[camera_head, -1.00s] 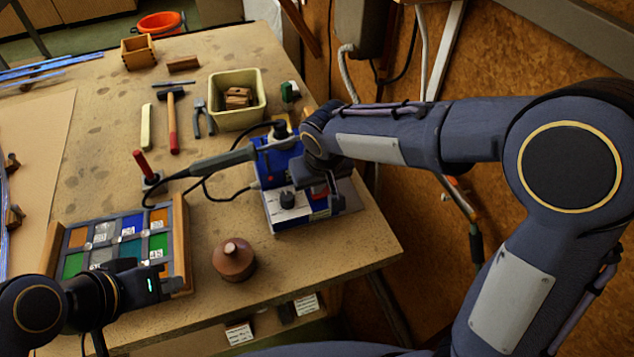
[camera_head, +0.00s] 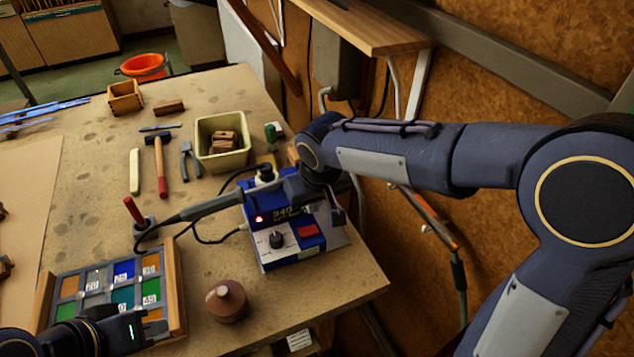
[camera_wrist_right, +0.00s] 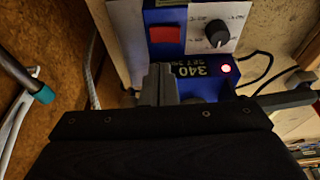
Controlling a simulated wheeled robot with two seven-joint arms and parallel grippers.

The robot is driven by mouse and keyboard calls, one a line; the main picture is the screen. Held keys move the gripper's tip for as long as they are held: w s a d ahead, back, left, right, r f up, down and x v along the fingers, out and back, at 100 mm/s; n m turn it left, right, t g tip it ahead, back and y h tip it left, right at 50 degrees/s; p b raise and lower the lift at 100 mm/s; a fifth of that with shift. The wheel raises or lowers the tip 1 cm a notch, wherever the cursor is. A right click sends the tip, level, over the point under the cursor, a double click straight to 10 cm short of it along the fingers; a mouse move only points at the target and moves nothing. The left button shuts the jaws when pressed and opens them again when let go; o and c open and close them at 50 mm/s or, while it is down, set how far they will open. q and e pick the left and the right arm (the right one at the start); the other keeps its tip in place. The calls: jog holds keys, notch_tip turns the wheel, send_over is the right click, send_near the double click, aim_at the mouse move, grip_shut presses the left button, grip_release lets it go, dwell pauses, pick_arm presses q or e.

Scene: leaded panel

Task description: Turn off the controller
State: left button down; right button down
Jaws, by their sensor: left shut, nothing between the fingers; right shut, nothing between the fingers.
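The controller (camera_head: 270,220) is a blue box on the right part of the bench. Its front has a red rocker switch (camera_head: 308,231) and a black knob (camera_head: 276,240) on a white panel. A red light (camera_head: 259,219) glows beside the digits 340. In the right wrist view the switch (camera_wrist_right: 165,34), knob (camera_wrist_right: 217,33) and lit red light (camera_wrist_right: 225,68) all show. My right gripper (camera_head: 337,214) is shut and empty, just beside the controller near the switch; contact cannot be told. Its fingers (camera_wrist_right: 160,84) point toward the switch. My left gripper (camera_head: 140,332) is shut near the glass tray.
Hammer (camera_head: 160,165), pliers (camera_head: 186,160) and a cream bin (camera_head: 222,166) are behind. The bench's right edge is close.

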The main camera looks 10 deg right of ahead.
notch_tip(320, 180, up, 7)
send_over(303, 228)
jog(key=s+d, duration=0.3)
jog(key=shift+s+d+f, duration=0.1)
jog(key=shift+s, duration=0.1)
jog(key=a+b, duration=0.1)
jog(key=b, duration=0.2)
jog(key=shift+s+a, duration=0.1)
jog(key=shift+a, duration=0.1)
jog(key=x, duration=0.8)
jog(key=s+x, duration=0.1)
jog(key=x, duration=0.3)
jog(key=shift+a+f, duration=0.3)
jog(key=shift+f, duration=0.65)
